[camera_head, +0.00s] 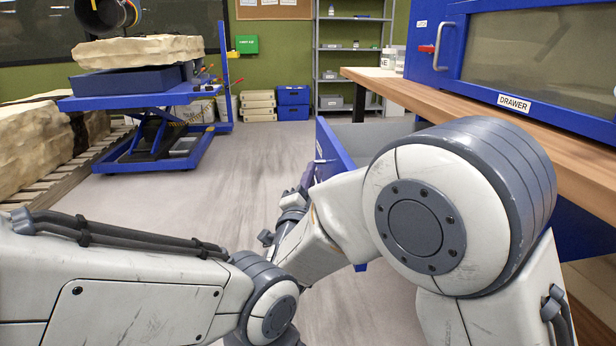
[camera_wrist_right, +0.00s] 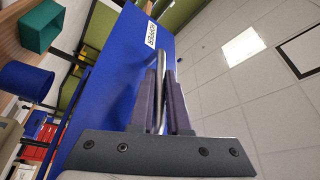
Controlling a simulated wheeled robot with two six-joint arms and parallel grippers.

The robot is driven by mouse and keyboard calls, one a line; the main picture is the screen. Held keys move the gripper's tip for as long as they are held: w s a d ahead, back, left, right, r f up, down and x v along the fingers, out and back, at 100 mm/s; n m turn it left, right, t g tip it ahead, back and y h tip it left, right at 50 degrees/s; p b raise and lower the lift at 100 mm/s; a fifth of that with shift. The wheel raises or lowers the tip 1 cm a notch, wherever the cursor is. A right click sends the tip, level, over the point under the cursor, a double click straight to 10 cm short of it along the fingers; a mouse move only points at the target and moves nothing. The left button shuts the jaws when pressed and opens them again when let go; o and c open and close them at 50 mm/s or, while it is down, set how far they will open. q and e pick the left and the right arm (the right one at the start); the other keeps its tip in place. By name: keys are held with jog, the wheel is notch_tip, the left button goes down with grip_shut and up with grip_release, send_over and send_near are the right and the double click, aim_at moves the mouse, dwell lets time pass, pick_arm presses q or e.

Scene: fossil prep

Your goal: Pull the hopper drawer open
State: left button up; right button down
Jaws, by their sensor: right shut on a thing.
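The blue hopper drawer (camera_head: 335,148) stands out from under the wooden bench in the head view, with part of its grey inside showing. In the right wrist view its blue front (camera_wrist_right: 112,85) carries a white HOPPER label (camera_wrist_right: 151,35). My right gripper (camera_wrist_right: 163,70) is shut on the drawer's metal bar handle (camera_wrist_right: 160,95), one finger on each side. In the head view the right gripper (camera_head: 308,177) is at the drawer front, mostly hidden by my right arm. My left arm shows at the lower left, but its gripper is not in view.
The wooden bench (camera_head: 450,110) carries a blue cabinet with a DRAWER label (camera_head: 514,103). A blue lift table (camera_head: 150,97) with a pale block stands at the left, beside a pallet of rock. The grey floor (camera_head: 235,165) between is clear.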

jog(key=shift+a+f, duration=0.1)
dwell(0.3)
jog(key=c, duration=0.9)
grip_release()
